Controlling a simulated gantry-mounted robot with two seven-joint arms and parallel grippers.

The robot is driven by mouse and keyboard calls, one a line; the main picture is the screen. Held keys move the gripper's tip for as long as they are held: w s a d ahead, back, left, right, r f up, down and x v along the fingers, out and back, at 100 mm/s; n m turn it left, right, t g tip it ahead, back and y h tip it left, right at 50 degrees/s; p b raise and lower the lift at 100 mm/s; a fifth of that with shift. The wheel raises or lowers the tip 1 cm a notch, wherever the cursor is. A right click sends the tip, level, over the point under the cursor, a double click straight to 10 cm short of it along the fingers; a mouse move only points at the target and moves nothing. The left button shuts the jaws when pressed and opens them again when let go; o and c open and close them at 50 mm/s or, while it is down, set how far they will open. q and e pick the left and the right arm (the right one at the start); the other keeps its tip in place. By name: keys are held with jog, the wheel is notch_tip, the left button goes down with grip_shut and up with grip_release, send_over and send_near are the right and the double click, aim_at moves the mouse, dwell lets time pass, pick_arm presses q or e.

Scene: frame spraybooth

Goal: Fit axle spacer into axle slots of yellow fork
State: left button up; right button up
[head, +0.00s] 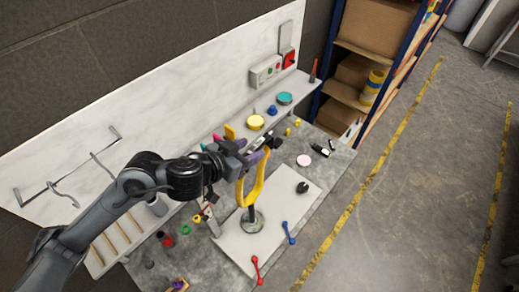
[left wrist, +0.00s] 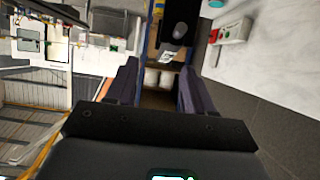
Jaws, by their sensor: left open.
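The yellow fork (head: 260,183) stands upright in the head view, prongs up, on a dark post with a round metal base. My left gripper (head: 264,142) is at the height of the prong tips and hides part of them, so the axle slots do not show clearly. Its two dark fingers (left wrist: 158,88) are apart in the left wrist view, with nothing seen between them. A black piece with a grey rounded part (left wrist: 179,30) lies beyond the fingertips there; I cannot tell whether it is the axle spacer. My right gripper is not in view.
The fork stands on a pale board (head: 240,247) on the grey bench. A shelf rack (head: 352,100) stands at the back.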

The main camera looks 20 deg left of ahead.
aim_at(262, 139)
pick_arm(q)
jog(key=shift+a+b+x, duration=0.2)
jog(key=shift+b+x, duration=0.05)
jog(key=shift+x, duration=1.5)
jog(key=shift+a+b+x, duration=0.2)
jog(key=shift+b+x, duration=0.05)
jog(key=shift+x, duration=1.55)
jog(key=shift+f, duration=0.15)
grip_shut()
jog(key=shift+r, duration=0.8)
jog(key=r, duration=0.1)
jog(key=d+r+p, duration=0.1)
jog(key=r, duration=0.1)
jog(key=shift+s+r, duration=0.1)
jog(key=shift+r, duration=0.05)
jog(key=s+d+r+p, duration=0.3)
jog(key=d+r, duration=0.3)
jog(key=d, duration=0.4)
jog(key=shift+d+g, duration=0.2)
jog(key=shift+g, duration=0.1)
